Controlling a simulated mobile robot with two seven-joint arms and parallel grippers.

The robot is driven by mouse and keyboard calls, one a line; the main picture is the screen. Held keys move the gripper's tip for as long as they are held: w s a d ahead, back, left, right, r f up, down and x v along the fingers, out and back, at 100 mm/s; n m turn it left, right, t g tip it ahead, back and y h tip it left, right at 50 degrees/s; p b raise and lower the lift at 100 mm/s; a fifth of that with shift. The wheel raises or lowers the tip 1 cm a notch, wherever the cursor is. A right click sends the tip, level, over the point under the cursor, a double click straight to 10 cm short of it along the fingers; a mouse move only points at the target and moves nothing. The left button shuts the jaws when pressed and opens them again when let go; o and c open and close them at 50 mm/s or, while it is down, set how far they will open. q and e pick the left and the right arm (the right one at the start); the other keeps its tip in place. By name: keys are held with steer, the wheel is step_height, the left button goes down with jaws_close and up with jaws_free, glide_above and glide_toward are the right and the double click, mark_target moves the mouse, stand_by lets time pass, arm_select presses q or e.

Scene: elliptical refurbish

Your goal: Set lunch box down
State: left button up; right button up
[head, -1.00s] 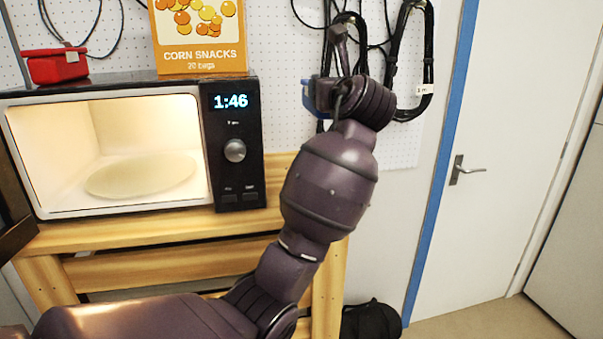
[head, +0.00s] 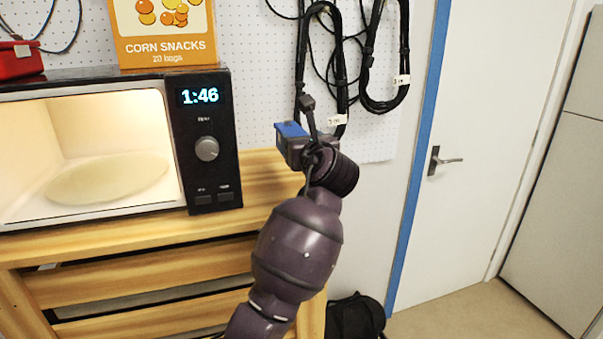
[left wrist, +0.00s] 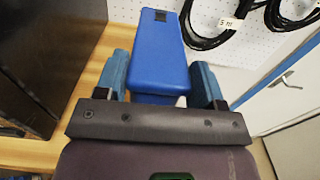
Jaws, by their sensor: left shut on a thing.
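The blue lunch box (left wrist: 160,55) is in the left wrist view, between the two teal fingers of my left gripper (left wrist: 160,78), which is shut on it. In the head view a small blue part of the lunch box (head: 292,130) shows beyond my left wrist. My left gripper (head: 298,147) is there at the right end of the wooden bench (head: 262,180), right of the microwave. My wrist hides most of the box, and I cannot tell its gap above the bench. My right gripper is not in view.
A corn snacks carton (head: 165,50) and a red box (head: 20,60) are on top. Cable loops (head: 385,60) hang on the pegboard behind. The bench strip right of the microwave looks clear.

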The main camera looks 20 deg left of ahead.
arm_select(q)
step_height(320, 180, down, 3)
steer(key=shift+r, duration=0.2)
steer(key=shift+f, duration=0.55)
step_height(320, 180, down, 2)
steer(key=shift+f+b, duration=0.2)
steer(key=shift+b, duration=0.1)
steer(key=shift+f, duration=0.4)
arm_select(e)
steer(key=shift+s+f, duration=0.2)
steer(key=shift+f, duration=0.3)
arm_select(q)
steer(key=o, duration=1)
steer(key=shift+f, duration=0.15)
steer(key=shift+o, duration=0.9)
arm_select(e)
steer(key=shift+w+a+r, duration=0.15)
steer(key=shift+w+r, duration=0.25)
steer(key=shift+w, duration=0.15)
